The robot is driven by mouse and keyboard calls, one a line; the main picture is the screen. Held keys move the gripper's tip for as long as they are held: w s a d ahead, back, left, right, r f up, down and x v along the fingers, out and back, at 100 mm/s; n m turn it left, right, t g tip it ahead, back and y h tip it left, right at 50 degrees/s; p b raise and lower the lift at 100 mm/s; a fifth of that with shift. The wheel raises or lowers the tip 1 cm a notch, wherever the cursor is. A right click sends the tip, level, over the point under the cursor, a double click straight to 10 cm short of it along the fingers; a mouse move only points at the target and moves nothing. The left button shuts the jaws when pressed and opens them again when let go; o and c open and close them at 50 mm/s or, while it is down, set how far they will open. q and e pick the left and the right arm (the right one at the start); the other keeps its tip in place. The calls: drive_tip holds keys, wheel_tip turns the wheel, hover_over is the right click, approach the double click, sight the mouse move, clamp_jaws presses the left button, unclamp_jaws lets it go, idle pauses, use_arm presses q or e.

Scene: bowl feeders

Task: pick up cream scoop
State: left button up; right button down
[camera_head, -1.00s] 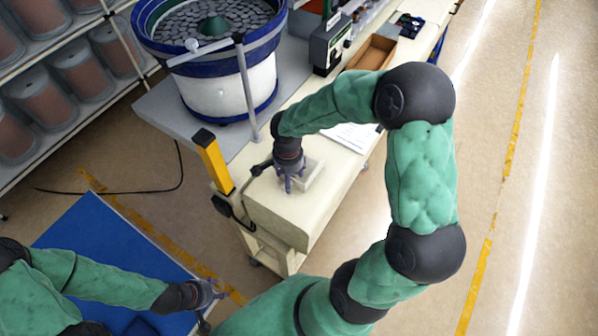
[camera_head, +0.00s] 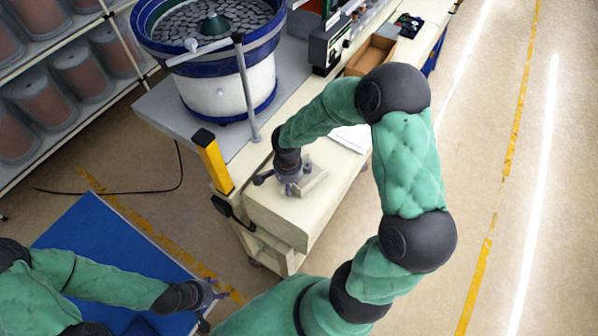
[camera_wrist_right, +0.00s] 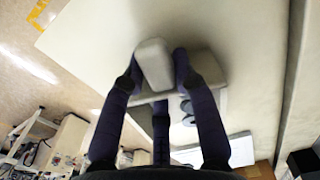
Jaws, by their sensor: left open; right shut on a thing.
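The cream scoop (camera_head: 315,181) is at the near end of the cream bench, beside my right gripper (camera_head: 291,188). In the right wrist view the scoop (camera_wrist_right: 154,62) shows as a pale blocky part between the dark fingers of my right gripper (camera_wrist_right: 157,75), with a wider part behind. My right gripper is shut on it. I cannot tell whether the scoop touches the bench top. My left gripper (camera_head: 218,291) is open and empty at lower left, near the edge of a blue surface.
The cream bench (camera_head: 275,212) carries a bowl feeder (camera_head: 228,85) on a grey plate, a yellow post (camera_head: 212,160), a white paper (camera_head: 352,138) and a brown open box (camera_head: 371,55). The bench top around the scoop is mostly clear. Open floor lies right.

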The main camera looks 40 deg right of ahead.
drive_tip(key=shift+r, duration=0.15)
drive_tip(key=shift+r, duration=0.6)
drive_tip(key=s+d+r, duration=0.1)
drive_tip(key=r, duration=0.1)
drive_tip(key=s+d+r, duration=0.1)
drive_tip(key=r, duration=0.2)
drive_tip(key=s+d+r, duration=0.1)
drive_tip(key=r, duration=0.2)
drive_tip(key=shift+s+d, duration=0.25)
drive_tip(key=shift+s, duration=0.15)
drive_tip(key=s+d+r, duration=0.3)
drive_tip(key=s+d, duration=0.2)
drive_tip(key=s, duration=0.1)
wheel_tip(320, 180, up, 11)
drive_tip(key=p, duration=0.7)
drive_tip(key=shift+s+d+f, duration=0.2)
drive_tip(key=shift+s+d, duration=0.1)
drive_tip(key=shift+s, duration=0.1)
